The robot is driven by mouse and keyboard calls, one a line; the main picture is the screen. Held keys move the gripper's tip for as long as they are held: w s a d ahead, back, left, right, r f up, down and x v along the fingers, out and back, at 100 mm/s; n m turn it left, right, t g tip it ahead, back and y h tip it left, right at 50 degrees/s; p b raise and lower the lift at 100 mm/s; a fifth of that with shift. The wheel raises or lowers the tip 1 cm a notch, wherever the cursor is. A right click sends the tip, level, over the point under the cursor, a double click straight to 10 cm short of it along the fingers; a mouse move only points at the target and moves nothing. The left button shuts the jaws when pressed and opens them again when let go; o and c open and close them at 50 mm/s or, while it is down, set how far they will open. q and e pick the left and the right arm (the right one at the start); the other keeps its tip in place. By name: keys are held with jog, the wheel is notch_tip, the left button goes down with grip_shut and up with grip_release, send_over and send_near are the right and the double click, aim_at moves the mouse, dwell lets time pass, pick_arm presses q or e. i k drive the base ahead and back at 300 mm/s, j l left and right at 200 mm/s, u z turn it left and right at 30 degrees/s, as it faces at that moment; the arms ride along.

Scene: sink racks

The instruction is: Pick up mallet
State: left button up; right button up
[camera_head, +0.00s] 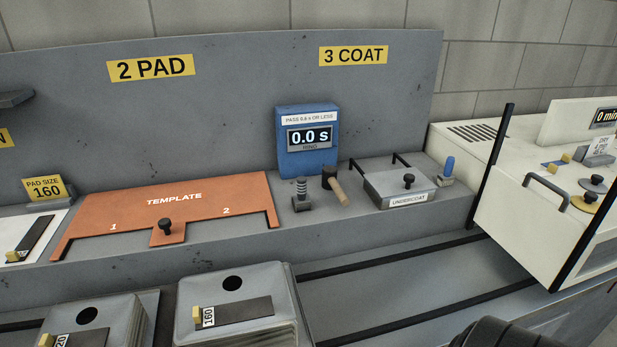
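The mallet (335,186) has a dark head and a light wooden handle. It lies on the grey ledge in front of the blue timer box, with its head toward the back and its handle slanting toward the front right. A dark ribbed upright piece (301,194) stands just left of it, and the grey undercoat box is just right of it. Nothing is gripping the mallet. A dark rounded part enters at the bottom right edge; it shows no gripper fingers. No left gripper is visible.
The blue timer box (307,142) reads 0.0 s. The undercoat box (397,184) has a black knob, with a blue-handled tool (447,171) beside it. An orange template (180,208) lies left. Grey blocks (237,305) stand lower front. A cream machine (535,215) stands right.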

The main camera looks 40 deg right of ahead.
aim_at(329, 175)
jog(key=z, duration=1.55)
